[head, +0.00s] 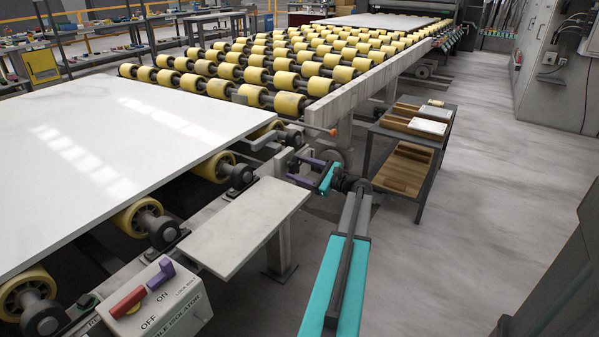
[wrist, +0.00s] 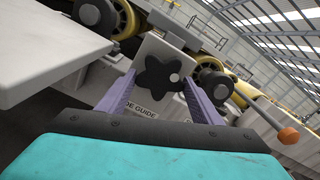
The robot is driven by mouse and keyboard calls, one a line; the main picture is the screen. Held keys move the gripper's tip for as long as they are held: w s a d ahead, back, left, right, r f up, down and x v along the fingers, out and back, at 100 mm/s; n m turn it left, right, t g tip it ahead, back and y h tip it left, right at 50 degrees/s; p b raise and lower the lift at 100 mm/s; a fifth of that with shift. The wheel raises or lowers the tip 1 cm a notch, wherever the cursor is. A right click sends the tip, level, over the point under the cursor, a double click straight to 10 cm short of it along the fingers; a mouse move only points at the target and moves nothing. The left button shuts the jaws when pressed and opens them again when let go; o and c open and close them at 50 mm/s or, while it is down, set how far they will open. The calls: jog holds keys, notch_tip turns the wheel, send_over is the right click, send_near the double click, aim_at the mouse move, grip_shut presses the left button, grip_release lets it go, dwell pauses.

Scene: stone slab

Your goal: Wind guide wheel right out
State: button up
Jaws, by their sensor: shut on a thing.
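The guide wheel is a dark star-shaped knob (wrist: 160,76) with a small white spot near its right side. It sits in front of a pale plate, above a partly hidden label ending in "GUIDE". My gripper (wrist: 160,82) is shut on it, with one purple finger on each side of the knob. In the head view my gripper (head: 305,170) reaches the machine's side frame just past the end of the pale shelf. There the fingers and arm mostly hide the wheel.
A lever with an orange tip (head: 333,132) sticks out beyond my gripper. A large white slab (head: 110,150) lies on yellow rollers at left. A pale shelf (head: 245,222) and an isolator box (head: 165,305) stand nearer. A trolley (head: 422,165) holds trays at right.

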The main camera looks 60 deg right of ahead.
jog(key=n+b, duration=0.3)
jog(key=n, duration=0.3)
jog(key=shift+d+f, duration=0.1)
jog(key=shift+d, duration=0.05)
jog(key=shift+r+n+b, duration=0.15)
jog(key=shift+n+b, duration=0.5)
jog(key=shift+n, duration=0.4)
jog(key=shift+r+n+b, duration=0.1)
jog(key=shift+n+b, duration=0.55)
jog(key=shift+n, duration=0.4)
jog(key=o, duration=1)
jog(key=shift+o, duration=0.2)
jog(key=shift+s, duration=0.1)
jog(key=s+p, duration=0.2)
jog(key=s, duration=1.1)
jog(key=shift+s, duration=0.35)
